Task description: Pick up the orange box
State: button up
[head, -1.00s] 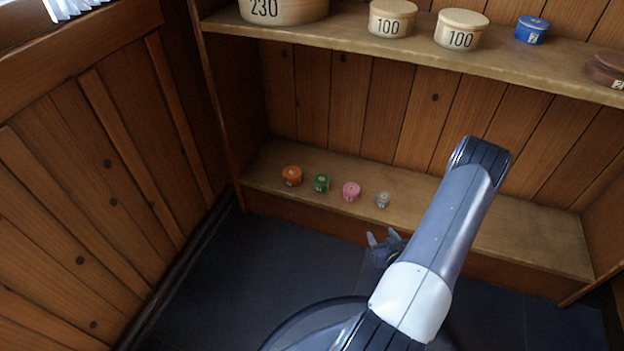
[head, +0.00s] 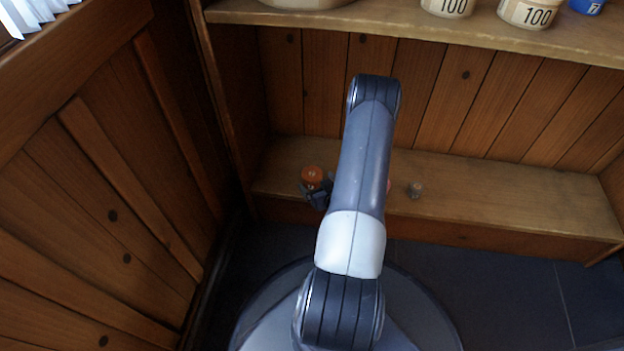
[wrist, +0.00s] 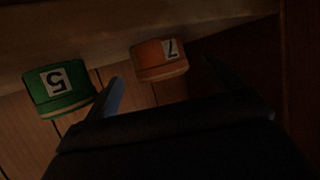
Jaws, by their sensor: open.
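The orange box (head: 312,176), a small round box, stands on the lower shelf at its left part in the head view. In the wrist view the orange box (wrist: 159,60) bears a white label with a 7 and shows upside down, ahead of and between my two fingers. My gripper (head: 318,192) is at the shelf's front edge, just in front of the orange box in the head view. My gripper also shows in the wrist view (wrist: 162,82), with its fingers apart and nothing held between them.
A green box (wrist: 58,88) labelled 5 stands beside the orange box, just outside one finger. My arm hides most of the pink box. The upper shelf (head: 450,32) holds larger boxes.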

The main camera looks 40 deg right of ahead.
aim_at(312, 176)
jog(key=b+x, duration=0.1)
jog(key=x, duration=0.4)
jog(key=shift+b, duration=0.35)
jog(key=shift+r, duration=0.1)
jog(key=shift+c, duration=0.5)
jog(key=c, duration=1)
